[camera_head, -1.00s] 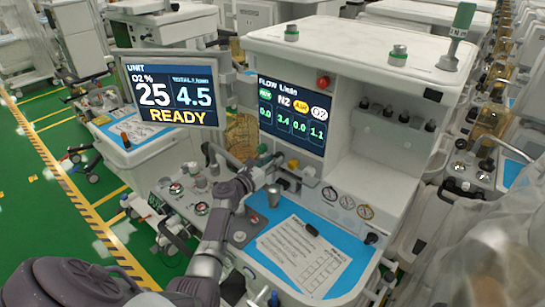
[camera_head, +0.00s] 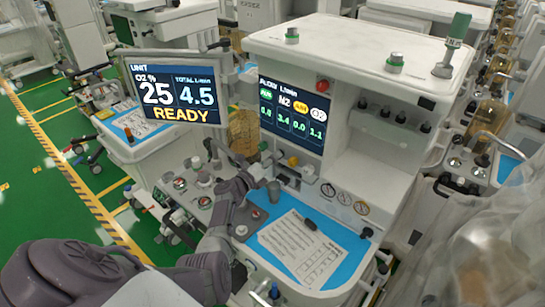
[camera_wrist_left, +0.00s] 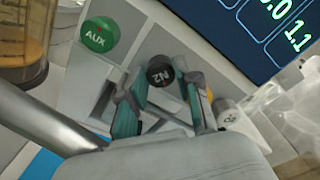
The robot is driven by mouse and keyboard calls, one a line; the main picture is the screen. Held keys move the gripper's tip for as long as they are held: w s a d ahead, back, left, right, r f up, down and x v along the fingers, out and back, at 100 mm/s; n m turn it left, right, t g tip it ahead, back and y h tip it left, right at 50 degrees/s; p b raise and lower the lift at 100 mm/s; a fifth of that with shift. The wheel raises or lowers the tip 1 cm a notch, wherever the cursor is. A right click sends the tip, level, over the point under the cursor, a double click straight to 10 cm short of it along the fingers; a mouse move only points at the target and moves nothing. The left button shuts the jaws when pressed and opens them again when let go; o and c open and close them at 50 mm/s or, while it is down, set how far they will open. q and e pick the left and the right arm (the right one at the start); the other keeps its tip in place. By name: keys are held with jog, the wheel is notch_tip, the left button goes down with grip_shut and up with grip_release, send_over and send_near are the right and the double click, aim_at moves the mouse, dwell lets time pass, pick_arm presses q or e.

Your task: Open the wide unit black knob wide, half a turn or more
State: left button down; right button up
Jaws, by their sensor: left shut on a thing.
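The wide unit's black knob, marked N2 (camera_wrist_left: 161,70), shows in the left wrist view below the flow screen, between a green AUX knob (camera_wrist_left: 99,33) and a white O2 knob (camera_wrist_left: 228,115). My left gripper (camera_wrist_left: 164,78) has its two teal-padded fingers on either side of the black knob and is shut on it. The N2 label sits tilted. In the head view my left gripper (camera_head: 271,161) reaches the knob row under the flow screen (camera_head: 292,117), and it hides the black knob there. My right gripper is in neither view.
The READY screen (camera_head: 175,93) stands on the left. A red button (camera_head: 323,86) is above the flow screen. Blurred clear plastic fills the lower right.

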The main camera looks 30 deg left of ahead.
pick_arm(q)
jog(key=shift+f, duration=0.25)
dwell(0.3)
jog(key=c, duration=1.1)
grip_release()
jog(key=o, duration=0.3)
jog(key=shift+r, duration=0.15)
jog(key=shift+s, duration=0.1)
jog(key=s, duration=1.2)
jog(key=shift+a, duration=0.45)
